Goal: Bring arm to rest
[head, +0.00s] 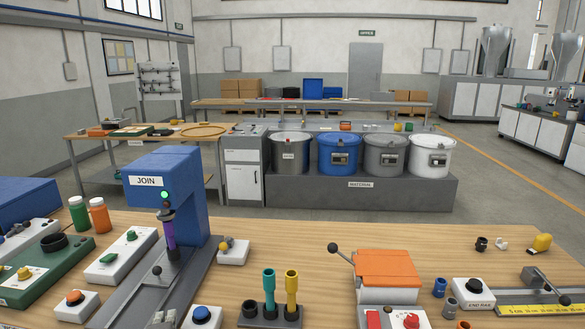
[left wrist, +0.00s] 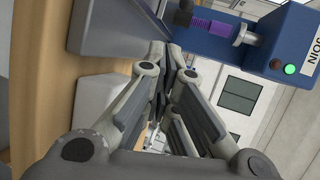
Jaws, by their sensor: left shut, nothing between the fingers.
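My left gripper (left wrist: 166,52) is shut and empty in the left wrist view, its fingers together beside the blue JOIN press (left wrist: 258,38). In the head view I cannot make out this gripper with certainty. The JOIN press (head: 160,180) stands on the bench at left centre with a green lamp lit. A purple ridged conduit piece (head: 172,240) is upright under its ram; it also shows in the left wrist view (left wrist: 212,27). The fingers appear apart from the conduit piece. My right gripper is in neither view.
The wooden bench (head: 300,240) carries button boxes, green and orange bottles (head: 98,214), a stand with teal and yellow tubes (head: 270,314), an orange-topped box with a lever (head: 386,268) and a yellow-scaled rail (head: 530,308). Material bins (head: 337,155) stand beyond. Bare wood lies right of centre.

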